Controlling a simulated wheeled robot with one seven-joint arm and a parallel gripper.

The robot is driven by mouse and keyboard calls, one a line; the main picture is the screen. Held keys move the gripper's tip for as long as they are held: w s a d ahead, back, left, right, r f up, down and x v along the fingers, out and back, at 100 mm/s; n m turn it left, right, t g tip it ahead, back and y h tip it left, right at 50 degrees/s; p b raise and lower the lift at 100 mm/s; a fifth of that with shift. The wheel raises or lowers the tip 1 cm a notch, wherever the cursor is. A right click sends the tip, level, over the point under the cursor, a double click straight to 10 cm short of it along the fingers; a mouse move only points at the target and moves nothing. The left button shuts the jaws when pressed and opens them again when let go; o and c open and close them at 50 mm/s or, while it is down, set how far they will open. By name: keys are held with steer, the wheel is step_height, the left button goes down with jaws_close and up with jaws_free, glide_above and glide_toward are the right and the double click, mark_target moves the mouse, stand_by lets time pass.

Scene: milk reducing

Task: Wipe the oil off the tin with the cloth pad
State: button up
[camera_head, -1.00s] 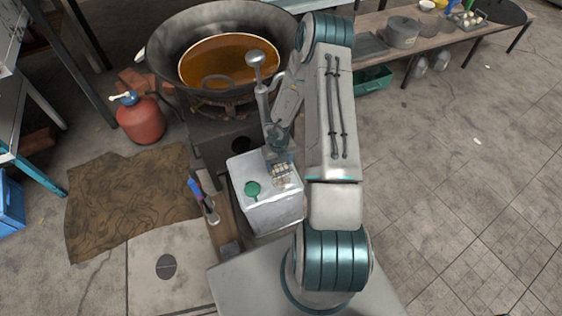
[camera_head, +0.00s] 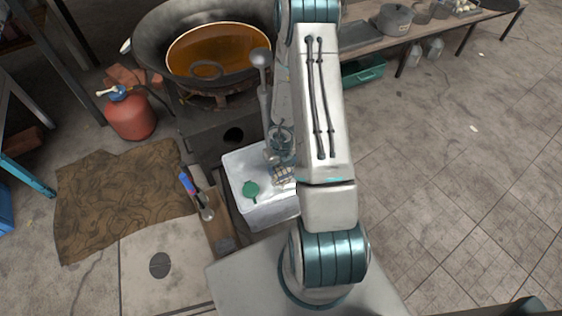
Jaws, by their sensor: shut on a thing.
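The tin (camera_head: 268,212) is a pale metal box with a green cap (camera_head: 251,189) on its top, standing upright below the wok. My gripper (camera_head: 279,163) points down over the right part of the tin's top, partly covered by my arm. It is shut on a small checked cloth pad (camera_head: 283,176), which is at the tin's top; whether it presses on the metal is hard to tell. The oil on the tin is not clearly distinguishable at this size.
A large wok (camera_head: 150,55) of brown oil stands behind the tin, with a long-handled ladle (camera_head: 261,60) upright near my arm. A narrow board (camera_head: 218,228) with small tools is beside the tin.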

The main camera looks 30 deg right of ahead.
steer(key=shift+s+a+f, duration=0.4)
steer(key=shift+s+a, duration=0.05)
steer(key=shift+s, duration=0.3)
steer(key=shift+r+p, duration=0.25)
steer(key=shift+p, duration=0.1)
steer(key=shift+w+r+p, duration=0.15)
steer(key=shift+w+p, duration=0.2)
steer(key=shift+p, duration=0.25)
steer(key=w+p, duration=0.2)
steer(key=p, duration=0.1)
steer(key=shift+w+a, duration=0.1)
steer(key=shift+w, duration=0.1)
steer(key=shift+w+f+p, duration=0.2)
steer(key=shift+w+p, duration=0.3)
steer(key=shift+p, duration=0.15)
steer(key=shift+w+r+p, duration=0.25)
steer(key=shift+w+p, duration=0.25)
steer(key=shift+p, duration=0.45)
steer(key=w+p, duration=0.2)
steer(key=p, duration=0.1)
steer(key=shift+w+r, duration=0.1)
steer(key=shift+w, duration=0.1)
steer(key=shift+w+p, duration=0.35)
steer(key=shift+w, duration=0.05)
